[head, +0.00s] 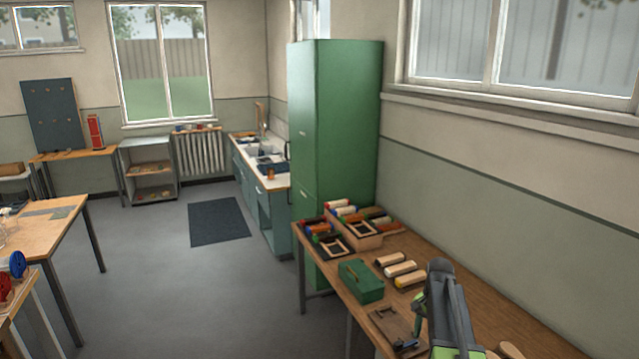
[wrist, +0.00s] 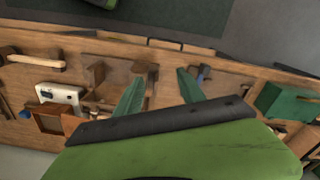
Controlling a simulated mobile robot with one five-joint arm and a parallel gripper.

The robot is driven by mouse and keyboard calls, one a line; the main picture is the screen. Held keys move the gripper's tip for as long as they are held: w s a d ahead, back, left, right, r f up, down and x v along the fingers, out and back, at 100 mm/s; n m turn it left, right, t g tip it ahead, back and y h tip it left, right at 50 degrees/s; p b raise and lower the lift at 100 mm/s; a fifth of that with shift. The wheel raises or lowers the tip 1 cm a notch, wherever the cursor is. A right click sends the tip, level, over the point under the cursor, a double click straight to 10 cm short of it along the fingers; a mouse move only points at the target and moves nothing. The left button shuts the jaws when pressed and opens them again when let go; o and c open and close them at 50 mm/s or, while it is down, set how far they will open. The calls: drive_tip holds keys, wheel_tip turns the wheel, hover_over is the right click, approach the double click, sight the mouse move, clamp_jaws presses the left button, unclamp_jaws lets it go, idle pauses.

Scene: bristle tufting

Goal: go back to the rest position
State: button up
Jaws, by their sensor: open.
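My gripper (wrist: 160,88) is open, with its two teal fingers spread apart and nothing between them. In the wrist view it is above the wooden workbench (wrist: 25,78), with a board and small tools below the fingers. In the head view my arm stands over the right part of the workbench (head: 480,310). There the fingers are small and partly hidden by the arm.
A green box (head: 361,281) stands on the bench left of my arm; several brush blocks (head: 404,270) lie behind it. A brown board (head: 396,325) lies near the front edge. A tall green cabinet (head: 335,120) stands beyond. The grey floor (head: 180,290) on the left is open.

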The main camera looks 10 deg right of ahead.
drive_tip(key=s+a+f+n+b, duration=0.2)
drive_tip(key=a, duration=0.6)
drive_tip(key=s+a+f+n+b, duration=0.1)
drive_tip(key=s+a+f+n, duration=0.15)
drive_tip(key=a, duration=0.55)
drive_tip(key=s+a+f+n+b, duration=0.1)
drive_tip(key=s+a+n, duration=0.4)
drive_tip(key=s+a, duration=0.2)
drive_tip(key=shift+s+a+f+n, duration=0.3)
drive_tip(key=shift+s+a+n, duration=0.05)
drive_tip(key=shift+a, duration=0.15)
drive_tip(key=shift+d, duration=0.1)
drive_tip(key=shift+c, duration=0.4)
